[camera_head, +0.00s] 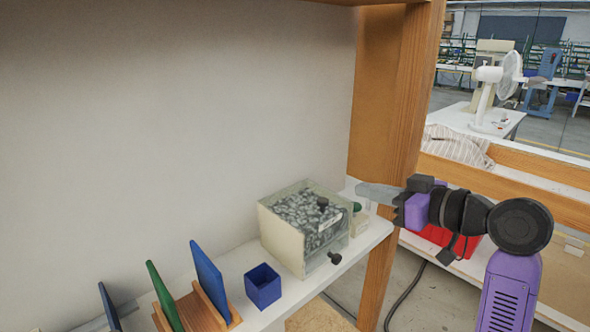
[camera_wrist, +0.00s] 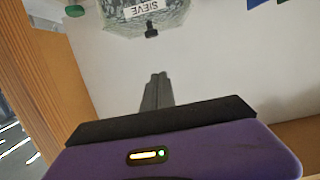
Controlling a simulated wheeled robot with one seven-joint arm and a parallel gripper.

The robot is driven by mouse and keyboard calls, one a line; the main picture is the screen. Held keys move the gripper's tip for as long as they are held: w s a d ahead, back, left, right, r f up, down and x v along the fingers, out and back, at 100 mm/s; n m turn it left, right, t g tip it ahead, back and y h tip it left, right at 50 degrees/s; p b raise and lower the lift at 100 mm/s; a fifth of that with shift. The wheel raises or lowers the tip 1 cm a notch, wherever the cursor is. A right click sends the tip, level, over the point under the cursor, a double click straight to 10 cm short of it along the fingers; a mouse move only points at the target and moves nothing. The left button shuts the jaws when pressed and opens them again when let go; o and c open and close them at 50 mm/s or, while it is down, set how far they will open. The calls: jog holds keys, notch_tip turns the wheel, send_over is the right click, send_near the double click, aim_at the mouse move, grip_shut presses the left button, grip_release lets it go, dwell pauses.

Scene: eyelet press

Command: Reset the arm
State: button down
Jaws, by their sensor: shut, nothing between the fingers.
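My arm reaches in from the right in the head view, and my gripper (camera_head: 364,192) points left, in front of the wooden post at the shelf's right end. Its grey fingers lie together, with nothing between them. In the wrist view my gripper (camera_wrist: 157,78) also shows as two grey fingers side by side, shut and empty. The fingers appear apart from the clear box of grey pieces (camera_head: 300,228), which is at the top of the wrist view with a label reading SIEVE (camera_wrist: 142,8).
A small blue open box (camera_head: 263,286) stands left of the clear box on the white shelf. Blue and green panels (camera_head: 208,278) stand upright in a wooden rack (camera_head: 196,312). A wooden post (camera_head: 392,130) rises close to my gripper. A red bin (camera_head: 436,236) sits behind my arm.

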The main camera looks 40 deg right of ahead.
jog(key=d+r+m+t+h, duration=0.3)
jog(key=d+r+m+h, duration=0.1)
jog(key=d+m+h, duration=0.15)
jog(key=s+a+f+m+g+h, duration=0.1)
jog(key=s+a+f+h, duration=0.1)
jog(key=s+a+f, duration=0.35)
jog(key=s+a+f+m+h, duration=0.2)
jog(key=s+a+f, duration=0.1)
jog(key=a+f, duration=0.5)
jog(key=s+a+f+n+g+y, duration=0.1)
jog(key=s+a+f+n+y, duration=0.3)
jog(key=s+a+f, duration=0.2)
jog(key=s+a+f+n+g+y, duration=0.1)
jog(key=s+a+f+n+y, duration=0.3)
jog(key=s+a, duration=0.7)
notch_tip(320, 180, down, 2)
jog(key=shift+s+a+f+g+y+p, duration=0.25)
jog(key=shift+s+a+g+y+p, duration=0.15)
jog(key=shift+s, duration=0.7)
